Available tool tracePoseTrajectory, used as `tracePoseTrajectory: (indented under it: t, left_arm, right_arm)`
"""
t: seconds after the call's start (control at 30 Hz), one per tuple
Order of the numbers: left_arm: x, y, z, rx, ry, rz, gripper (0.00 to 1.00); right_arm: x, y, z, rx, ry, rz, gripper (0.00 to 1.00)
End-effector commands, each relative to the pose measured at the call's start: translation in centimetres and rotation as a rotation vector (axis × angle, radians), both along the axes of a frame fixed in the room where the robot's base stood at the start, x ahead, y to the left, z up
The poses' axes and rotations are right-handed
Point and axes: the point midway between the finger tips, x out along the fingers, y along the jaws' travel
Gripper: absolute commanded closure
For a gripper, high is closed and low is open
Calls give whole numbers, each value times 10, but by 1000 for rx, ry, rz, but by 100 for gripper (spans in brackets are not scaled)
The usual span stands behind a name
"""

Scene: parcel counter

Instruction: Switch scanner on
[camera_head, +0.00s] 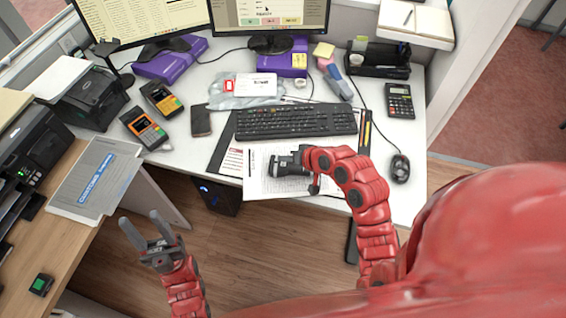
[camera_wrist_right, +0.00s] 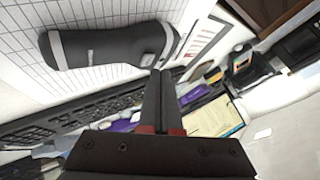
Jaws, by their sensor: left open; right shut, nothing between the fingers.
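A dark grey handheld scanner (camera_wrist_right: 112,47) with light bands lies on its side on a gridded paper sheet (camera_wrist_right: 25,18) in the right wrist view. My right gripper (camera_wrist_right: 160,75) is shut and empty, with its fingertips close to the scanner's right end. Whether they touch it I cannot tell. In the head view my right gripper (camera_head: 290,161) is over the paper on the white desk, and its dark shape blends with the scanner there. My left gripper (camera_head: 150,233) is open and empty, left of the desk's front edge over the wooden floor.
A black keyboard (camera_head: 296,122) lies just behind the paper, with a mouse (camera_head: 400,168) to the right. A phone (camera_head: 201,121) and two card terminals (camera_head: 146,129) stand at the left. A calculator (camera_head: 399,101) and a black organiser (camera_head: 378,62) are at the back right.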

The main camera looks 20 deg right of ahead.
Motion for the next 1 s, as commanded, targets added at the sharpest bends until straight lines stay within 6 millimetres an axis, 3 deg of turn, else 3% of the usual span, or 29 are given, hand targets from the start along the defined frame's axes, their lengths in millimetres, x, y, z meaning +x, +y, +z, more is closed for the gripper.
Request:
tracePoseTrajectory:
  t: [1.0]
  left_arm:
    - [0,0,-6,0,0,0,50]
  right_arm:
    - [0,0,-11,0,0,0,100]
